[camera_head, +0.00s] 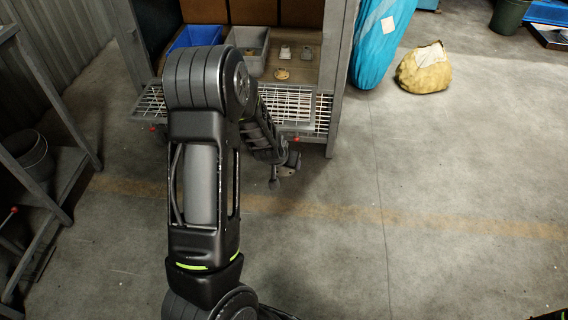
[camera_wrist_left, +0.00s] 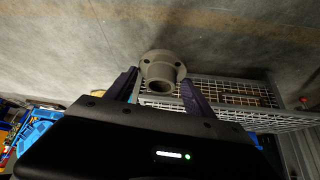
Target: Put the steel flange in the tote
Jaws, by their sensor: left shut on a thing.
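The steel flange (camera_wrist_left: 161,66) is a grey round plate with a short hollow neck. It sits between the two fingers of my left gripper (camera_wrist_left: 158,80), which is shut on it. In the head view my left gripper (camera_head: 284,170) hangs over open floor, in front of and below the wire shelf edge; the flange is too small to make out clearly there. A grey open tote (camera_head: 257,66) and a blue open tote (camera_head: 188,39) stand side by side on the shelf, partly hidden by my arm.
On the shelf right of the totes lie a yellowish part (camera_head: 282,74) and two small grey parts (camera_head: 284,53). A wire mesh ledge (camera_head: 291,106) sticks out in front. A post (camera_head: 339,70) bounds the shelf at right. The floor at right is clear up to a yellow sack (camera_head: 424,70).

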